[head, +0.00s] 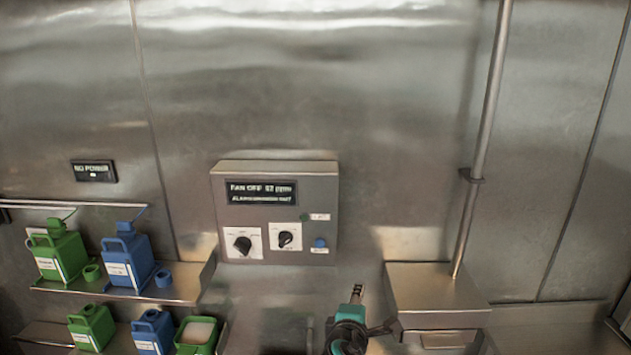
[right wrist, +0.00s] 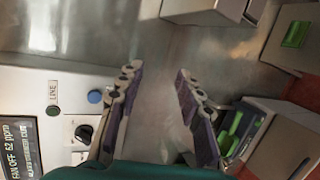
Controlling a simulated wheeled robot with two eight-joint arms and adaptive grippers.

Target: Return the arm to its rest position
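My right gripper (head: 357,292) shows at the bottom middle of the head view, in front of the steel wall and below and right of the grey control box (head: 274,211). In the right wrist view my right gripper (right wrist: 157,72) has its two purple-padded fingers spread apart, with nothing between them. The control box panel (right wrist: 68,115) shows to the left of the fingers, apart from them. My left gripper is in neither view.
Green (head: 58,252) and blue (head: 128,258) jugs stand on a steel shelf at left; more containers sit below. A steel box (head: 437,290) with a vertical pipe (head: 485,130) stands right of my gripper. A "NO POWER" sign (head: 94,171) hangs on the wall.

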